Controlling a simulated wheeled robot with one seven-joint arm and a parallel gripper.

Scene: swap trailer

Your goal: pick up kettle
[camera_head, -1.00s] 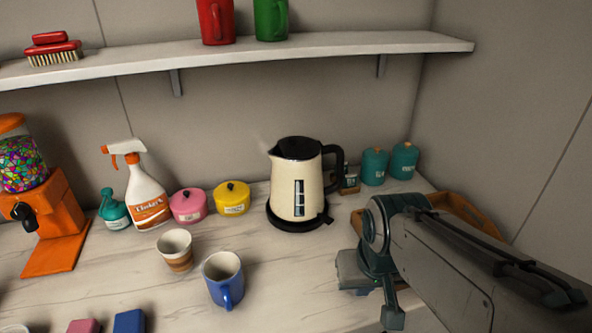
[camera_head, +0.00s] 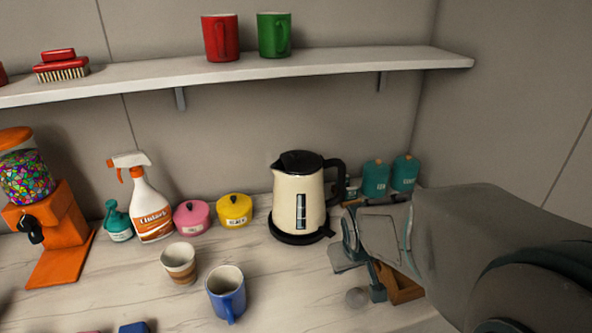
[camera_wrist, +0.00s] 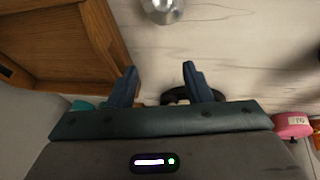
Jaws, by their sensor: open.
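The cream kettle (camera_head: 288,207), with its black lid, handle and base, stands upright on the counter in the head view. Its handle is on the right side. My gripper (camera_head: 360,272) is just right of the kettle and nearer the camera, apart from it in the head view. In the wrist view my gripper (camera_wrist: 159,70) has its two fingers spread with nothing held. A black curved part (camera_wrist: 178,96), likely of the kettle, shows partly behind the right finger; most of the kettle is hidden there.
A wooden crate (camera_wrist: 70,45) lies beside my gripper. A round metal object (camera_head: 356,297) is close in front. Teal canisters (camera_head: 376,178) stand behind. A yellow pot (camera_head: 234,212), striped cup (camera_head: 179,262) and blue mug (camera_head: 226,292) are left. A shelf (camera_head: 330,63) runs above.

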